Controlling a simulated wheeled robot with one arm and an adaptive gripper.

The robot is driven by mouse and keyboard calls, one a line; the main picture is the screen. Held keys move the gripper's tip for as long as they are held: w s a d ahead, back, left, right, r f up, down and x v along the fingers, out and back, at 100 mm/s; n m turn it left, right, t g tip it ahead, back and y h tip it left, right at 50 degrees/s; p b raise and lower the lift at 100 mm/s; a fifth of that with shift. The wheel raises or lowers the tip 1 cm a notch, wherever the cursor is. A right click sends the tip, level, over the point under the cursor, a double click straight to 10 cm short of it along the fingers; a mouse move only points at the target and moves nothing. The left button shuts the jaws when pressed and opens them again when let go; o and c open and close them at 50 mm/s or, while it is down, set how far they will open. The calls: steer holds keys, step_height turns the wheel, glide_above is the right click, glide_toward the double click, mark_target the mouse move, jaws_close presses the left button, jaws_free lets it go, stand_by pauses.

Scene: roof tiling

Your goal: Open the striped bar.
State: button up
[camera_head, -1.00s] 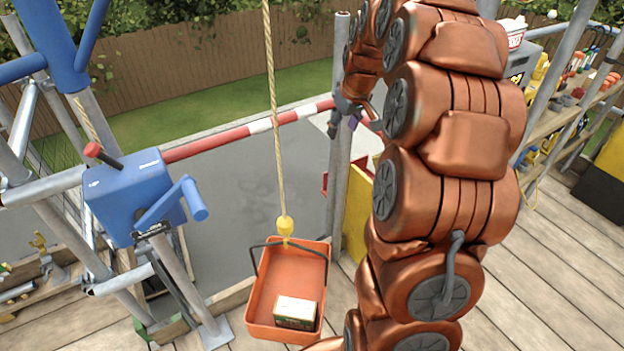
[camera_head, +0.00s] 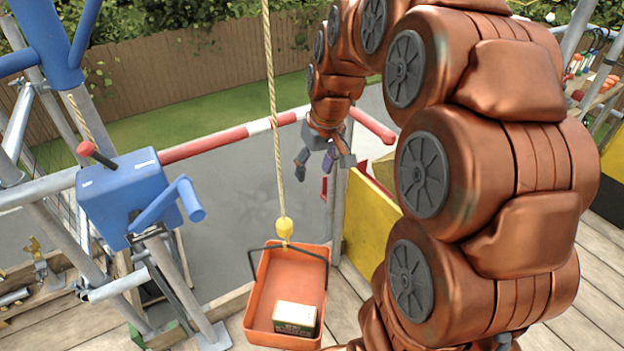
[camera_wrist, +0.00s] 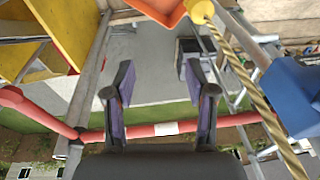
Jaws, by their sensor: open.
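The striped bar (camera_head: 231,139), red and white, runs across the gap in the guard rails from near the blue hoist to the grey upright post (camera_head: 335,215). It looks closed and level. My gripper (camera_head: 323,164) is open and empty, pointing down near the bar's right end and hiding part of it. In the wrist view my gripper's two fingers (camera_wrist: 160,80) are spread with nothing between them. The bar (camera_wrist: 165,128) passes across that view behind the fingers, near the palm; I cannot tell whether it touches.
A blue hoist (camera_head: 130,195) stands left. An orange tub (camera_head: 262,300) with a small box (camera_head: 295,318) hangs from a rope (camera_head: 273,120) with a yellow weight, close to my gripper. A yellow panel (camera_head: 368,215) is right of the post. Below the bar is grey ground.

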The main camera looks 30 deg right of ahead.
steer(key=shift+s+a+f, duration=0.25)
steer(key=shift+s+a, duration=0.9)
